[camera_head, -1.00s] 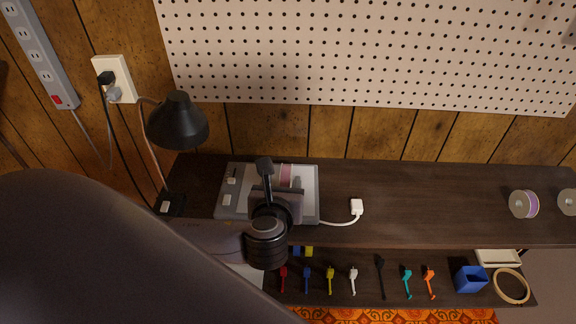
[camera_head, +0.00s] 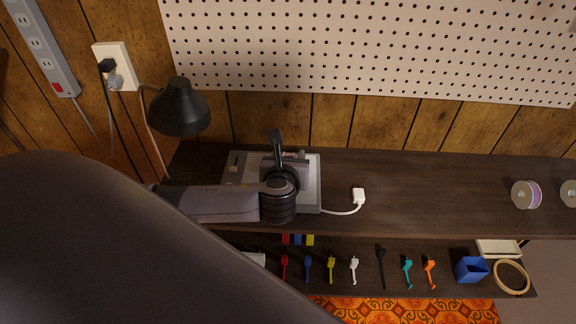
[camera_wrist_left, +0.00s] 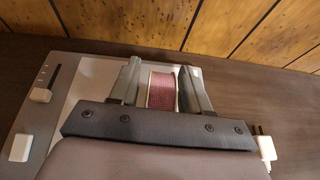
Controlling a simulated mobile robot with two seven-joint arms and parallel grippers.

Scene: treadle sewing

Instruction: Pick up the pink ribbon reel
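The pink ribbon reel (camera_wrist_left: 162,90) stands on the pale top of a grey box (camera_wrist_left: 85,80) in the left wrist view, between the two fingers of my left gripper (camera_wrist_left: 160,68). The fingers are apart, one on each side of the reel, with narrow gaps that are hard to judge. In the head view my left gripper (camera_head: 292,158) is over the grey box (camera_head: 235,165) and hides nearly all of the reel. My right gripper is not in view.
A black lamp (camera_head: 178,108) stands left of the box. A white plug (camera_head: 358,195) on a cable lies to its right. A purple reel (camera_head: 526,194) sits far right on the dark shelf (camera_head: 430,190). Coloured tools and a blue bin (camera_head: 471,270) are below.

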